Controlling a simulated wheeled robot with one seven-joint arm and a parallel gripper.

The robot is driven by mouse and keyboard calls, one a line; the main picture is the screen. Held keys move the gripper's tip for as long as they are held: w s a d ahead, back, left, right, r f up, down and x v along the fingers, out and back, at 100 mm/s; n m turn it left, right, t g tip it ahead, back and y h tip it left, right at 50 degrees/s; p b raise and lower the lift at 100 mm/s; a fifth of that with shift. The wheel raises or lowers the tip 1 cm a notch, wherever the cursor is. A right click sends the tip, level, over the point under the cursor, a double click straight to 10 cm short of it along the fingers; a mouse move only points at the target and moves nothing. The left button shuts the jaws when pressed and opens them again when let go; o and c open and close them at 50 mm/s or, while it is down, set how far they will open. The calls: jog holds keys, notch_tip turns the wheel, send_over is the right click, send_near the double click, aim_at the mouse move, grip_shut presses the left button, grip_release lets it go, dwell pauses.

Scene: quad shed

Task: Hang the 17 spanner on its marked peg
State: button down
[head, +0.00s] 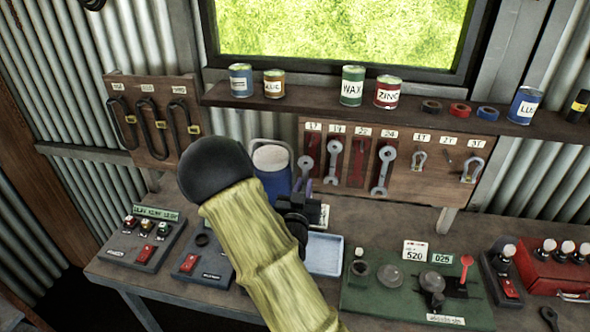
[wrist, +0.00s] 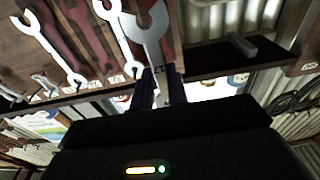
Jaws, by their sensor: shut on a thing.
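In the wrist view the spanner (wrist: 151,32) rises from between my fingers (wrist: 162,88). In the head view its head (head: 305,163) shows in front of the dark red outline under the 17 label (head: 313,127), at the left end of the wooden tool board (head: 425,187). The 17 peg is hidden, and I cannot tell whether the spanner touches the board. My arm hides part of the gripper.
The 19 spanner (head: 334,158) hangs close on the right, and the 24 spanner (head: 383,170) hangs further right. An empty red outline (head: 358,163) lies between them. Tins line the shelf (head: 315,101) above. A blue jug (head: 272,168) and a pale tray (head: 325,254) are near my gripper.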

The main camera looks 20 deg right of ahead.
jog(key=shift+w+r, duration=0.3)
jog(key=shift+r, duration=0.35)
jog(key=shift+s, duration=0.15)
jog(key=shift+r, duration=0.1)
